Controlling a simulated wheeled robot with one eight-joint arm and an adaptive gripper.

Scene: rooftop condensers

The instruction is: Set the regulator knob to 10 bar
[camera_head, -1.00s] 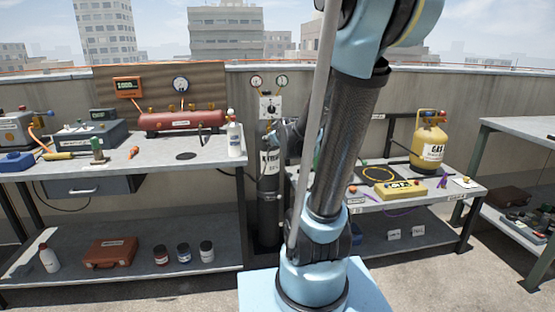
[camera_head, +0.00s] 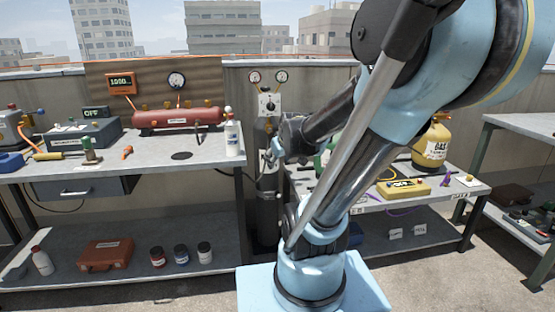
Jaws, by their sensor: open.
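The regulator knob (camera_head: 268,102) is a small dark knob on a white plate, below two round gauges (camera_head: 255,77) (camera_head: 281,76). The regulator is above a dark gas cylinder (camera_head: 267,222) standing between two benches. The scale marks and gauge needles are too small to read. My gripper (camera_head: 272,153) is open, in front of the cylinder's upper part and lower in the picture than the knob. It appears apart from the knob and hides part of the cylinder and its label. Nothing shows between its fingers.
The left bench (camera_head: 200,155) holds a red tank (camera_head: 178,117), a white bottle (camera_head: 232,138) and a grey unit (camera_head: 85,135). The right bench (camera_head: 465,195) holds a yellow cylinder (camera_head: 431,148) and a yellow meter (camera_head: 403,188). A wall stands behind.

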